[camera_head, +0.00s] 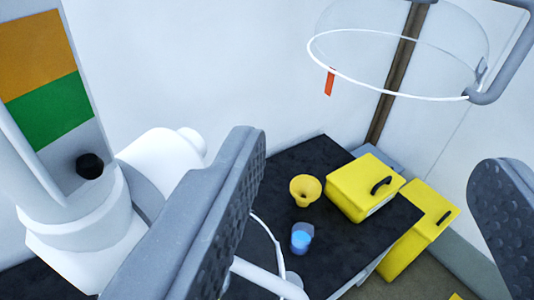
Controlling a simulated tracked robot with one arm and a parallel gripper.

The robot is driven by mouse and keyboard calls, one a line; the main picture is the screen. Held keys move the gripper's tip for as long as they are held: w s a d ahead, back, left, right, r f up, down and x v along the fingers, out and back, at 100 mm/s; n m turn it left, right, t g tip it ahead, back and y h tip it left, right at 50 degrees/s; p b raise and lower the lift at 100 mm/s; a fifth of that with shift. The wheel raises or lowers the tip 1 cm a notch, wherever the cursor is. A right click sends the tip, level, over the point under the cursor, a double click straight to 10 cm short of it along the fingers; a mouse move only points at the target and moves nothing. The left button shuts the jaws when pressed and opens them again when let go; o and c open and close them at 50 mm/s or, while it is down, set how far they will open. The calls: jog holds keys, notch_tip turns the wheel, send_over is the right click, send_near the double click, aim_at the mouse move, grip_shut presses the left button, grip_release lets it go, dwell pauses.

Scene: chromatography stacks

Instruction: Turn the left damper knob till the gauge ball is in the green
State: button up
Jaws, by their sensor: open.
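The gauge (50,95) stands at the left edge, with an orange band above a green band (52,110) on a grey strip. A black ball (90,165) sits at the gauge's lower end, below the green band. A white rounded part (165,160) sticks out beside the gauge; I cannot tell whether it is the damper knob. My gripper (372,155) is open, with its two grey textured fingers wide apart and nothing between them. The left finger is nearer the gauge and hides part of the bench and of the white fitting.
A black bench top (330,238) holds a yellow funnel (305,187), a blue-filled beaker (301,238) and a yellow box (362,186). A yellow cabinet (415,235) stands at right. A clear hood with a white rim (385,90) and an orange tag (330,83) hangs above.

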jog(key=w+d+r+n+t+p, duration=0.3)
jog(key=w+d+r+t+p, duration=0.15)
jog(key=w+r, duration=0.7)
jog(key=w+a+f+n+g+y+p, duration=0.2)
jog(key=w+a+n+y+p, duration=0.2)
jog(key=w+n+y+p, duration=0.35)
notch_tip(320, 180, down, 16)
jog(key=f+n+g+y+p, duration=0.1)
jog(key=n+g+y+p, duration=0.3)
jog(key=n+g+y, duration=0.4)
jog(key=s+d+f+m+g+p, duration=0.2)
jog(key=s+f+m+g+p, duration=0.1)
jog(key=s+f+g, duration=0.75)
jog(key=shift+n+t, duration=0.25)
jog(key=shift+t, duration=0.65)
jog(key=x, duration=0.4)
jog(key=w+f+p+x, duration=0.1)
jog(key=x, duration=0.4)
jog(key=d+p+x, duration=0.1)
jog(key=x, duration=0.4)
jog(key=shift+w+a+f, duration=0.1)
jog(key=shift+w+f, duration=0.3)
jog(key=shift+w, duration=0.05)
jog(key=shift+c, duration=0.3)
